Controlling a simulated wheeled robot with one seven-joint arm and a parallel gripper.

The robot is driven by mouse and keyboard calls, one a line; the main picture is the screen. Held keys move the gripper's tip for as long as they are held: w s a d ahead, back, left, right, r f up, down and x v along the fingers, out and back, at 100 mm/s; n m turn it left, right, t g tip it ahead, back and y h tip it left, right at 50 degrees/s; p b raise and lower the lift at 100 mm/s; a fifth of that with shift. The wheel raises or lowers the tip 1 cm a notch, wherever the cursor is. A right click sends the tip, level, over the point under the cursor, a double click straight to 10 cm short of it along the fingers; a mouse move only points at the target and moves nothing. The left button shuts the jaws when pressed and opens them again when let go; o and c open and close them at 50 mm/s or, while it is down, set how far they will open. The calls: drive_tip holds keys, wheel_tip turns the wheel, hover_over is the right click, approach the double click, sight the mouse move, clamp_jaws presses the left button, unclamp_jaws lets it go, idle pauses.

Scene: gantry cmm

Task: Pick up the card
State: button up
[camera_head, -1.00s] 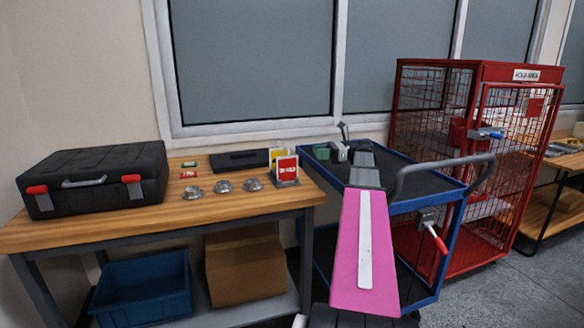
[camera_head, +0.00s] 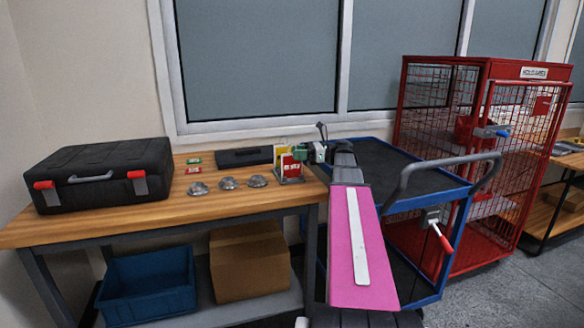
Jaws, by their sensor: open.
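A red card (camera_head: 290,167) with white lettering stands upright in a small grey holder (camera_head: 291,180) near the right end of the wooden bench. A yellow card (camera_head: 281,152) stands just behind it. My gripper (camera_head: 304,152) is at the upper right of the red card and overlaps its edge in this view. The gripper is open. It is small here, so I cannot tell whether its fingers touch the card or are around it. My pink arm reaches in from the lower right.
Round metal pieces (camera_head: 228,183), small red and green items (camera_head: 194,170) and a black tray (camera_head: 245,157) lie on the bench (camera_head: 120,218). A black case (camera_head: 100,173) stands left. A blue cart (camera_head: 428,195) and red cage (camera_head: 490,68) are right.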

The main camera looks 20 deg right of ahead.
clamp_jaws()
drive_tip(key=shift+r, duration=0.1)
